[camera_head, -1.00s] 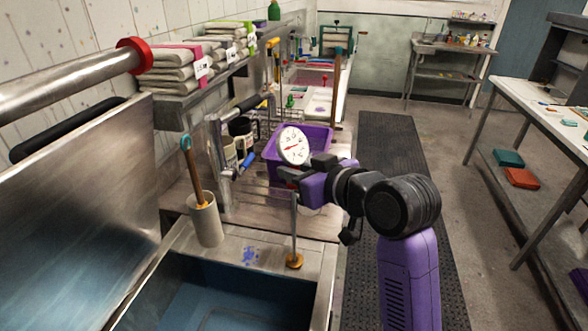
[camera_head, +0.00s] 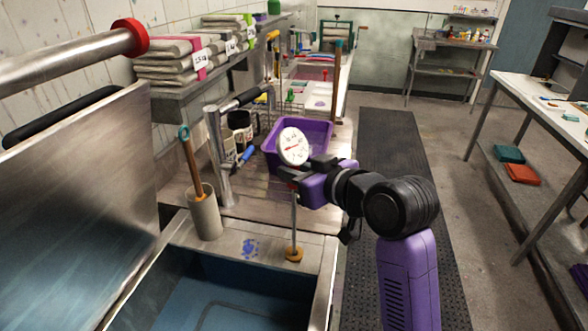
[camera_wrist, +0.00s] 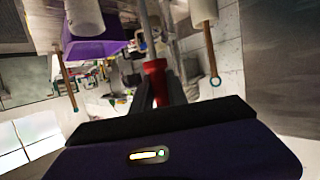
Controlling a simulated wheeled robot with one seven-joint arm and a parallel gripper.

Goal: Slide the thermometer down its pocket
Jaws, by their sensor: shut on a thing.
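The thermometer has a round white dial (camera_head: 293,147) with a red needle and a thin metal stem. My gripper (camera_head: 289,176) is shut on it just below the dial. In the wrist view a red collar (camera_wrist: 155,70) sits between my fingers. The stem runs down, near upright, to the brass-coloured pocket (camera_head: 294,255) on the rim of the blue-lined vat. Its lower end meets the pocket's top opening; how deep it reaches inside is hidden. The dial stands well above the pocket.
A grey cup (camera_head: 206,215) with a wooden-handled tool stands on the rim at left. A purple bin (camera_head: 318,132) is behind my gripper. The vat's raised metal lid (camera_head: 75,200) fills the left. The dark floor mat (camera_head: 395,150) is clear.

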